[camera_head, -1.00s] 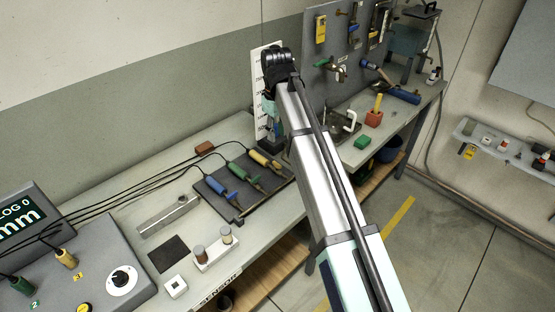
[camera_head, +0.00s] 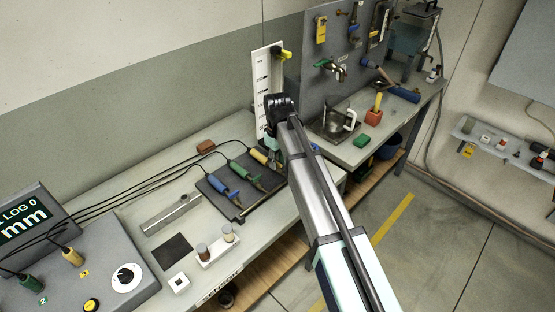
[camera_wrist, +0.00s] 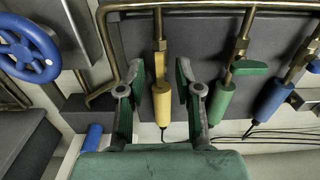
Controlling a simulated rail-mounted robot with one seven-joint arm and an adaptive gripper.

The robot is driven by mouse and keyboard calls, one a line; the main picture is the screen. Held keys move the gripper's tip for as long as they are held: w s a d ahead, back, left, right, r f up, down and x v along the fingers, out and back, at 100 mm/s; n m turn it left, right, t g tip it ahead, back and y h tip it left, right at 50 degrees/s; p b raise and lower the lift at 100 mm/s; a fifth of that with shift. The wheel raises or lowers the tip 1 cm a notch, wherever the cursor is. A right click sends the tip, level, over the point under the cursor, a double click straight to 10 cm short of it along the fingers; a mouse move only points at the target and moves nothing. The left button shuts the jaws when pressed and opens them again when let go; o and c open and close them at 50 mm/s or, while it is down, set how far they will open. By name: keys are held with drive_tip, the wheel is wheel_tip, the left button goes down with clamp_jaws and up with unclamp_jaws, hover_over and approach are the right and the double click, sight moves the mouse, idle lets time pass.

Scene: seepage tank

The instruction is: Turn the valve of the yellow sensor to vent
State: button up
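The yellow sensor (camera_wrist: 161,103) shows between my gripper's fingers in the wrist view, with a brass fitting (camera_wrist: 160,52) above it. I cannot tell how its valve is set; a yellow handle is not clearly visible. In the head view the yellow sensor (camera_head: 261,156) is at the right end of the sensor board, partly hidden by my arm. My gripper (camera_wrist: 160,70) is open, its fingers apart on either side of the sensor, with gaps visible and nothing held.
The green sensor (camera_wrist: 221,99) with a green handle (camera_wrist: 249,68) and the blue sensor (camera_wrist: 271,100) stand to the right. A brass pipe (camera_wrist: 205,6) runs across the top. A blue handwheel (camera_wrist: 28,49) is at left. Black cables trail from the sensors.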

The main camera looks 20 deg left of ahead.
clamp_jaws()
drive_tip(key=shift+m, duration=0.3)
drive_tip(key=m, duration=1.2)
drive_tip(key=shift+m+p, duration=0.4)
drive_tip(key=m, duration=0.5)
drive_tip(key=shift+m, duration=0.3)
